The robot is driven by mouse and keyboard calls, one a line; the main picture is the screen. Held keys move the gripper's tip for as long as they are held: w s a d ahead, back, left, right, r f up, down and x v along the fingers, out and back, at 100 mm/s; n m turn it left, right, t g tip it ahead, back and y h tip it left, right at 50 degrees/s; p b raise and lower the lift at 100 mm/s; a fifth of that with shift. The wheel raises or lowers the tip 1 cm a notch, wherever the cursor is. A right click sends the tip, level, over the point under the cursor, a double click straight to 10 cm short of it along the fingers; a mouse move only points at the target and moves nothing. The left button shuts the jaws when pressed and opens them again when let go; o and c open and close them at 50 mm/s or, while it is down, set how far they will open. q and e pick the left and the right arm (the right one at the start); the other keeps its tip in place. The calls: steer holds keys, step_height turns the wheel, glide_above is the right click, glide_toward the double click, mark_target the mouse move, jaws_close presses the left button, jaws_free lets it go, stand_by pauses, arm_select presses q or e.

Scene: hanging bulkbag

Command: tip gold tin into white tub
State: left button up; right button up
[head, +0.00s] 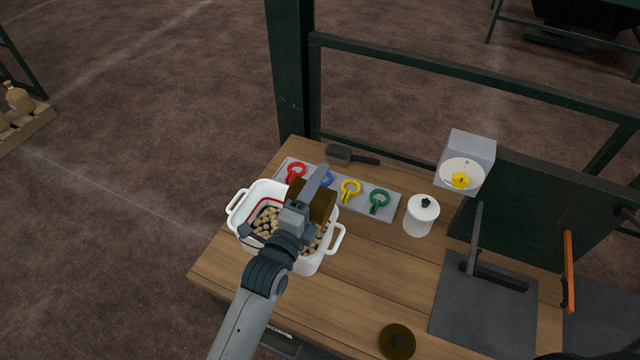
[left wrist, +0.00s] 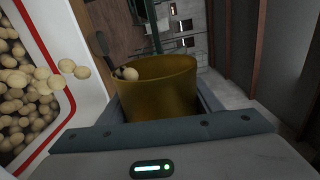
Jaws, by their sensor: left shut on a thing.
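My left gripper (head: 312,196) is shut on the gold tin (head: 324,210) and holds it over the right part of the white tub (head: 333,241). The tin looks tilted in the head view, and the arm hides part of it. In the left wrist view the tin (left wrist: 158,92) shows its open mouth, with one tan piece (left wrist: 130,74) at the rim. The white tub (left wrist: 85,40), with a red line inside, holds many tan pieces (left wrist: 20,95). Two pieces show near its red line, close to the tin. My right gripper is not in view.
Behind the tub, a grey tray (head: 330,190) holds red, blue, yellow and green rings. A brush (head: 340,154) lies behind it. A white lidded jar (head: 420,218) and a dial box (head: 468,160) stand right. A dark gold lid (head: 397,342) lies in front. The middle tabletop is clear.

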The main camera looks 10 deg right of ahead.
mark_target(331, 191)
arm_select(q)
steer(key=shift+w+a+r+n+p, duration=0.15)
steer(key=shift+a+r+n+p, duration=0.15)
steer(key=shift+n, duration=0.45)
steer(key=shift+w+a+r+n+p, duration=0.2)
steer(key=shift+n+p, duration=0.2)
steer(key=shift+n, duration=0.3)
steer(key=shift+w+a+r+n+p, duration=0.2)
steer(key=shift+n+p, duration=0.15)
steer(key=shift+n, duration=0.4)
steer(key=shift+s+f, duration=0.1)
steer(key=shift+f, duration=0.05)
steer(key=m+p, duration=0.1)
steer(key=m, duration=0.5)
steer(key=s+d+m+p, duration=0.1)
steer(key=m, duration=0.5)
steer(key=d+m+p, duration=0.1)
steer(key=m, duration=0.5)
steer(key=shift+s+d+r, duration=0.2)
steer(key=shift+s, duration=0.1)
steer(key=d+m, duration=0.1)
steer(key=s+f+m, duration=0.1)
steer(key=m, duration=0.1)
steer(key=shift+d+m, duration=0.3)
steer(key=shift+d, duration=0.05)
